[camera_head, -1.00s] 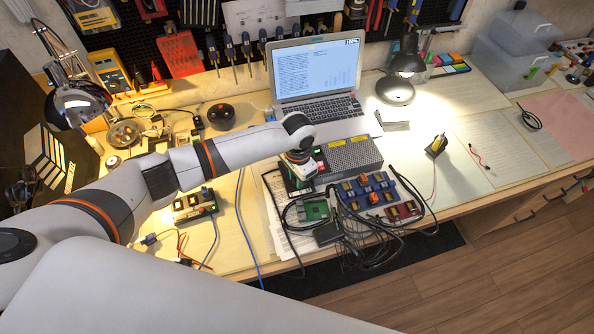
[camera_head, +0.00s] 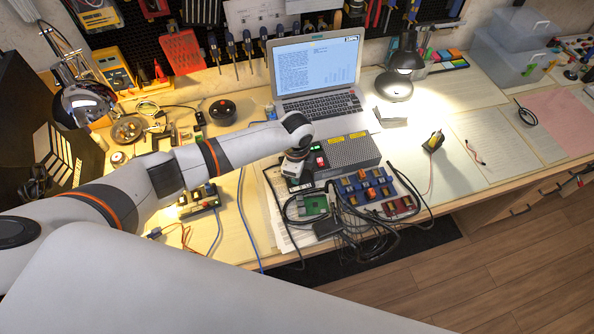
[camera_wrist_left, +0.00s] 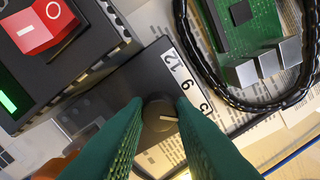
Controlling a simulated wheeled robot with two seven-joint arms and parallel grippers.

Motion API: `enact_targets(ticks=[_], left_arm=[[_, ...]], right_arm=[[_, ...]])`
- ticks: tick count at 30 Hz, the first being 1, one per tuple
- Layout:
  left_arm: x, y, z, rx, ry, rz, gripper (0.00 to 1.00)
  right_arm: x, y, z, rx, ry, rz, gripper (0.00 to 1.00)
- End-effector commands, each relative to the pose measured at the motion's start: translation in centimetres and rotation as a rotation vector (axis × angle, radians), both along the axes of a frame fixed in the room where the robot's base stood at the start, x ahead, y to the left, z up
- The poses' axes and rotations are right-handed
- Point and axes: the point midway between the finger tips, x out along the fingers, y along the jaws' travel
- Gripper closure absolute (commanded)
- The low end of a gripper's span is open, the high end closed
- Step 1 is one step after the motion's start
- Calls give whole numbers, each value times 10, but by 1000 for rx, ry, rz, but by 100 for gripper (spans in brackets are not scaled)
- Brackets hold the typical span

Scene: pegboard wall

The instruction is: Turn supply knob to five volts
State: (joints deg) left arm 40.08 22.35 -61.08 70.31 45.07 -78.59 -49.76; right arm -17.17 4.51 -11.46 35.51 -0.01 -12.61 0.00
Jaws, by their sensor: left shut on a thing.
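The supply knob (camera_wrist_left: 161,114) is a round dark knob with a pale pointer line, on a dark panel (camera_wrist_left: 120,92) in the left wrist view. My left gripper (camera_wrist_left: 158,120), with green ribbed fingers, is shut on the knob, one finger on each side. In the head view my left gripper (camera_head: 296,183) is at the supply's front left, covering the knob. My right gripper is not in view.
The supply box (camera_head: 352,151) has a perforated grey top. A red rocker switch (camera_wrist_left: 40,24) and green display (camera_wrist_left: 8,102) lie near the fingers. A green circuit board (camera_head: 315,205), black cables (camera_head: 365,238) and an open laptop (camera_head: 318,75) are close by.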

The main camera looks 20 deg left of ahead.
Motion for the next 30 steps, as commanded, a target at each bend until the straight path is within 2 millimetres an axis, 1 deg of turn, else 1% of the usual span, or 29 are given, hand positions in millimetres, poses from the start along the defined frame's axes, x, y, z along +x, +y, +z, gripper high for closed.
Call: enact_targets(ticks=[6, 12, 19, 30], left_arm=[[1, -1, 1, -2, -3, -154, 100], [1, -1, 1, -4, -3, -249, 100], [1, -1, 1, -4, -2, -301, 100], [1, -1, 1, -4, -3, -310, 100]], right_arm=[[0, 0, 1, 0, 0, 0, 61], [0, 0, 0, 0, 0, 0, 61], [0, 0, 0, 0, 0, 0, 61], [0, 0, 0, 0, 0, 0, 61]])
